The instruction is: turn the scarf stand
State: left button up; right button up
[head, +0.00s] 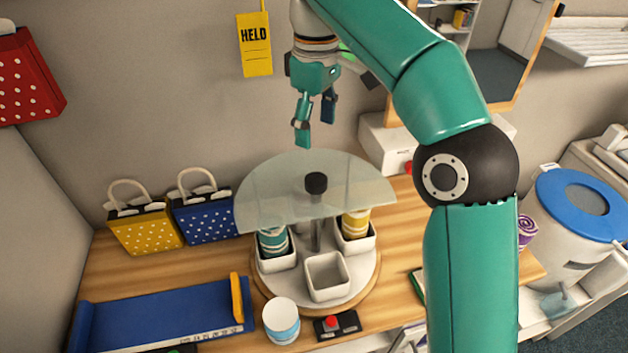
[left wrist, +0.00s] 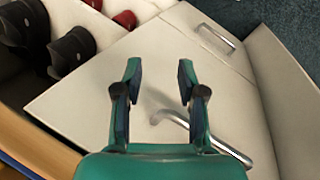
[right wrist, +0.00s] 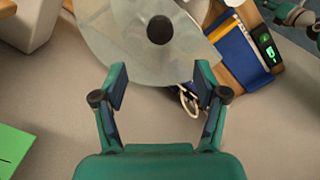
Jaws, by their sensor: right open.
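The scarf stand is a round turntable (head: 350,293) on the wooden counter, with white square bins, a central post and a black knob (head: 316,183). A clear half-disc shield (head: 270,190) covers its back part. A teal striped scarf roll (head: 272,240) stands in the left bin and a yellow one (head: 355,223) in the right bin; the front bin (head: 325,278) looks empty. My right gripper (head: 315,124) is open and empty, above and behind the shield; the knob (right wrist: 159,29) shows beyond its fingers. My left gripper (left wrist: 158,80) is open, before a white cabinet door.
Yellow (head: 148,228) and blue (head: 203,215) dotted bags stand at the back left. A blue tray (head: 160,312) lies front left. A white-blue cup (head: 281,320) and a red-button box (head: 335,324) stand before the turntable. A metal door handle (left wrist: 200,135) is near my left gripper.

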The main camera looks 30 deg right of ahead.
aim_at(316, 178)
notch_tip(316, 178, down, 12)
jog(key=shift+f+b, duration=0.15)
jog(key=shift+b, duration=0.95)
grip_shut()
jog(key=shift+a, duration=0.15)
jog(key=shift+d, duration=0.2)
